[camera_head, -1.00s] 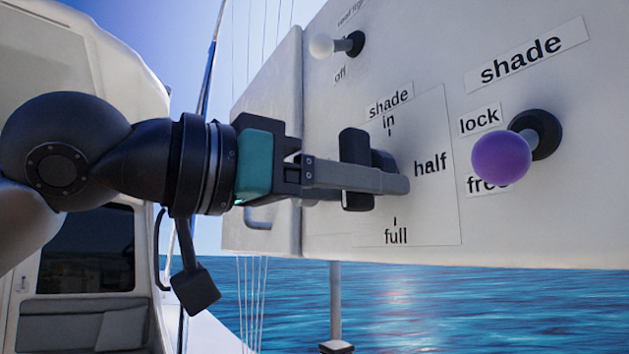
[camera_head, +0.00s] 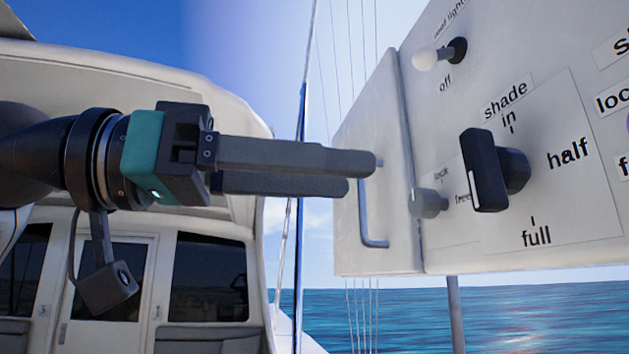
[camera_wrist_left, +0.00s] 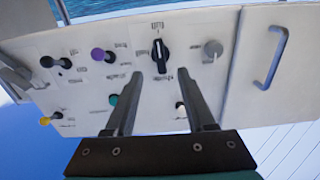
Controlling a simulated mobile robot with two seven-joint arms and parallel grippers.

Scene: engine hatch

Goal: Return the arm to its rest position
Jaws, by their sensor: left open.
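My left gripper (camera_head: 362,176) is open and empty in the head view, its two grey fingers pointing right toward the panel. It is apart from the black shade knob (camera_head: 485,170), with a clear gap between them. The knob stands roughly upright, its white mark near the lower end, toward "full". In the left wrist view the open fingers (camera_wrist_left: 160,100) point at the panel, and the knob (camera_wrist_left: 160,55) shows between and beyond them. My right gripper is not in view.
The white panel (camera_head: 560,245) fills the right side. It carries a white-tipped roof light lever (camera_head: 425,58), a grey lock knob (camera_head: 428,203) and a metal handle (camera_head: 366,225). In the left wrist view a purple ball (camera_wrist_left: 97,54) shows. Open air lies around my left gripper.

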